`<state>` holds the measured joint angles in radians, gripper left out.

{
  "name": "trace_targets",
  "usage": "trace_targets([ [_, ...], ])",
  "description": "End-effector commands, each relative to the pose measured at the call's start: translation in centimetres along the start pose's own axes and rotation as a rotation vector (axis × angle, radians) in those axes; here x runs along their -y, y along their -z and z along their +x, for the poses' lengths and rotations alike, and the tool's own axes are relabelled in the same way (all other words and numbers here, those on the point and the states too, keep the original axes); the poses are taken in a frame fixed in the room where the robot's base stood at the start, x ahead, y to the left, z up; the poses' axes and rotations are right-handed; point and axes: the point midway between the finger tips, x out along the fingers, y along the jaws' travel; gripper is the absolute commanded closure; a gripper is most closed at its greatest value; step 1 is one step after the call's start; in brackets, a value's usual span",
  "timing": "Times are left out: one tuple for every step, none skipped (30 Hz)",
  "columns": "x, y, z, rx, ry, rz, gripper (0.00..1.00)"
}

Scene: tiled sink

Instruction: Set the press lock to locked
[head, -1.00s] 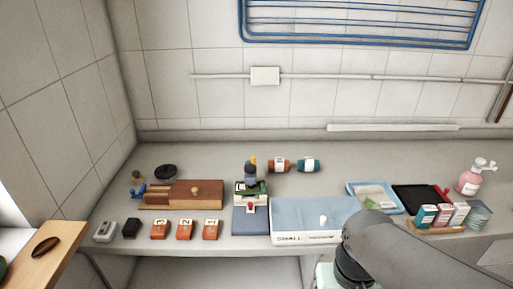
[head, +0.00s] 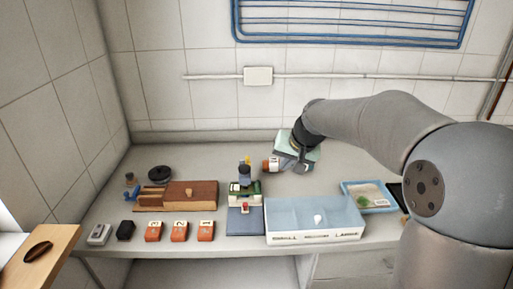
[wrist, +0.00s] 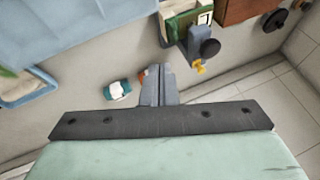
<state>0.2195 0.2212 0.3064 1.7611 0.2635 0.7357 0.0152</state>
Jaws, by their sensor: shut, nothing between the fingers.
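The press (head: 243,188) is a small green and dark-blue device on a blue base, left of the table's middle. It has a dark upright top with a yellow piece (head: 247,160) and a red part at its front (head: 245,207). I cannot tell which part is its lock or how it is set. In the wrist view the press (wrist: 190,28) is at the top, with a yellow knob (wrist: 200,67) and a black disc. My gripper (head: 303,168) is behind and right of the press, apart from it. Its fingers (wrist: 155,68) are together and empty.
An orange roll (head: 267,164) is right beside my gripper; a teal roll (wrist: 118,90) is near the fingers. A blue tray box (head: 315,237) is right of the press. A wooden box (head: 190,196) and orange numbered blocks (head: 180,231) are to its left. The wall is behind.

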Motion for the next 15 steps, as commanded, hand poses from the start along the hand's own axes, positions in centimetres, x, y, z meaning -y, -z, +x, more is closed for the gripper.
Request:
trace_targets([
  [0.3, 2.3, 0.8, -0.025, 0.035, 0.023, 1.00],
  [0.6, 3.4, 1.1, -0.040, 0.053, 0.032, 1.00],
  [0.8, 4.6, 1.4, -0.056, 0.073, 0.045, 1.00],
  [1.0, 5.3, 1.5, -0.065, 0.084, 0.052, 1.00],
  [1.1, 5.8, 1.6, -0.073, 0.094, 0.057, 1.00],
  [1.2, 6.3, 1.8, -0.079, 0.103, 0.062, 1.00],
  [1.3, 6.6, 1.9, -0.083, 0.107, 0.065, 1.00],
  [1.4, 6.8, 2.0, -0.085, 0.110, 0.066, 1.00],
  [1.4, 6.8, 2.3, -0.085, 0.111, 0.067, 1.00],
  [1.5, 6.8, 2.6, -0.084, 0.111, 0.067, 1.00],
  [1.5, 6.9, 2.9, -0.084, 0.110, 0.067, 1.00],
  [1.6, 6.9, 3.5, -0.084, 0.110, 0.067, 1.00],
  [1.6, 6.9, 4.0, -0.082, 0.110, 0.067, 1.00],
  [1.8, 6.9, 4.6, -0.081, 0.110, 0.067, 1.00],
  [1.9, 7.0, 5.4, -0.081, 0.110, 0.067, 1.00],
])
